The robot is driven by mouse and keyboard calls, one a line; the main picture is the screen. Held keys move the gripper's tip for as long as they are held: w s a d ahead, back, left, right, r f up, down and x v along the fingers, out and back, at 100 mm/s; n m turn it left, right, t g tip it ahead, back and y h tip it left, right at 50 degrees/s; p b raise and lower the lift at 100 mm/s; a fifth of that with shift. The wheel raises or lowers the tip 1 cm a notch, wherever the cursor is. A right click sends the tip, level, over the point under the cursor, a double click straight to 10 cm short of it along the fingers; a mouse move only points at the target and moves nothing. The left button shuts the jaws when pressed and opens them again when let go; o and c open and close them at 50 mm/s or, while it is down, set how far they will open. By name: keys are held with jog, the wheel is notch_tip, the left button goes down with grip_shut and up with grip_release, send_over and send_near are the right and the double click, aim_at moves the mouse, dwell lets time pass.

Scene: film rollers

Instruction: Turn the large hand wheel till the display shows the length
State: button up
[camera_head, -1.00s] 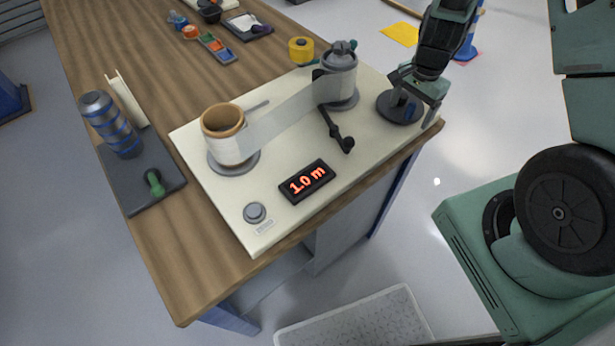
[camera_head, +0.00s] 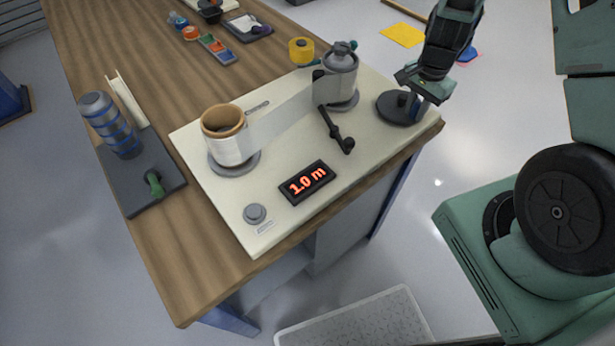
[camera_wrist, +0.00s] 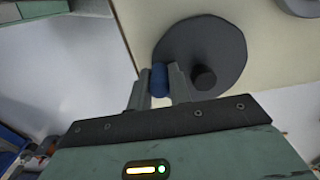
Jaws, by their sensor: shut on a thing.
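The large hand wheel (camera_head: 391,112) is a dark grey disc with a dark hub, flat on the right end of the cream board. It also shows in the wrist view (camera_wrist: 222,45). Its blue knob (camera_wrist: 159,80) stands near the rim, between my fingers. My gripper (camera_head: 416,108) is over the wheel's right side, shut on that knob; its fingertips also show in the wrist view (camera_wrist: 159,82). The display (camera_head: 307,182), a black box with orange digits, reads 1.0 m. A pale film strip (camera_head: 280,121) runs between the orange-rimmed left roller (camera_head: 226,145) and the grey right roller (camera_head: 340,75).
A black crank (camera_head: 337,133) stands near the board's middle. A grey round button (camera_head: 255,213) is at its front left. The cream board (camera_head: 225,200) is bare around the display.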

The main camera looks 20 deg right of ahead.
jog(key=shift+d, duration=0.4)
jog(key=shift+w+d, duration=0.45)
jog(key=shift+d, duration=0.35)
jog(key=shift+w+d, duration=0.1)
jog(key=shift+d, duration=0.1)
jog(key=shift+w+d, duration=0.25)
jog(key=shift+w, duration=0.05)
jog(key=o, duration=1.6)
jog(key=shift+s+a, duration=0.1)
